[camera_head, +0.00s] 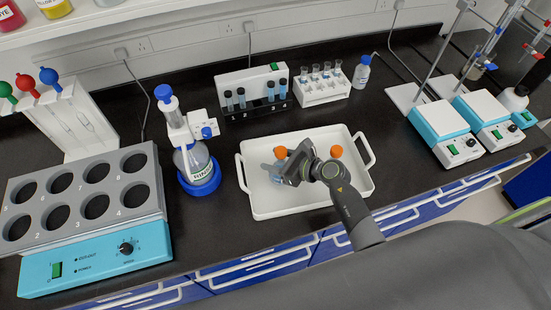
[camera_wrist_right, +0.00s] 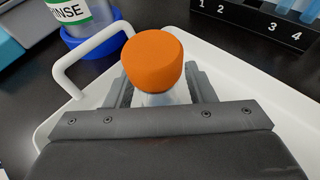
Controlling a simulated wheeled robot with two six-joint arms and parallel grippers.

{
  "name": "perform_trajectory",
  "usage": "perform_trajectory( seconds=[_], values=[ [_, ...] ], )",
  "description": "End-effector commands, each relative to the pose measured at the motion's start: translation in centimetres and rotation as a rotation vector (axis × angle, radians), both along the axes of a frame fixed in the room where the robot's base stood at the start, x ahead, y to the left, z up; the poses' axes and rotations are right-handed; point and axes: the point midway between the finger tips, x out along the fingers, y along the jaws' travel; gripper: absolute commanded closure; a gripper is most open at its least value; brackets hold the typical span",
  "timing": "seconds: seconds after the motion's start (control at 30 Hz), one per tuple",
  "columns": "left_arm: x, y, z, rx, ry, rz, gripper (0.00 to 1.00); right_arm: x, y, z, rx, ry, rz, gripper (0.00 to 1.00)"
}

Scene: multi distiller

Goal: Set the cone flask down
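A cone flask with an orange cap (camera_wrist_right: 153,58) is between the fingers of my right gripper (camera_wrist_right: 160,92) in the right wrist view; its clear neck shows just below the cap. The fingers are closed around it. In the head view my right gripper (camera_head: 288,168) is over the left half of the white tray (camera_head: 262,207), with the orange cap (camera_head: 280,152) just behind it. The flask's base is mostly hidden, so I cannot tell whether it touches the tray. A second orange cap (camera_head: 336,151) shows behind my right wrist. My left gripper is not in view.
A rinse bottle (camera_head: 195,165) in a blue ring stands left of the tray. A black tube rack (camera_head: 258,107) and a white vial rack (camera_head: 322,90) stand behind it. A heating block (camera_head: 95,262) is at far left; hotplates (camera_head: 445,120) are at right.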

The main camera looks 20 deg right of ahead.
Motion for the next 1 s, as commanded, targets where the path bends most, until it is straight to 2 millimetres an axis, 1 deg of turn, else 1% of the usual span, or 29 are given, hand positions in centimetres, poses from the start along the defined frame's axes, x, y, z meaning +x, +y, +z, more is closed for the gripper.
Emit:
perform_trajectory(
  seconds=[0.27,0.37,0.47,0.57,0.8,1.0],
  values=[
    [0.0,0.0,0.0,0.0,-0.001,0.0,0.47,0.0,0.0,0.0,0.0,0.0,0.0,0.46],
    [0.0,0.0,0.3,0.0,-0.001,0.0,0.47,0.0,0.0,0.4,0.0,0.0,0.0,0.46],
    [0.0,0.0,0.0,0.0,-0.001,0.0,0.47,-0.6,-0.6,0.4,-0.002,0.0,-0.001,0.46],
    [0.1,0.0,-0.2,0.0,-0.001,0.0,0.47,-1.5,-1.4,0.9,-0.003,-0.001,-0.001,0.46],
    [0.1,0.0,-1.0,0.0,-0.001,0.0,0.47,-4.7,-4.1,2.5,-0.006,-0.001,0.001,0.46],
    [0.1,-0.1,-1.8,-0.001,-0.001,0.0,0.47,-7.0,-6.1,3.8,-0.004,0.0,0.0,0.46]
  ],
)
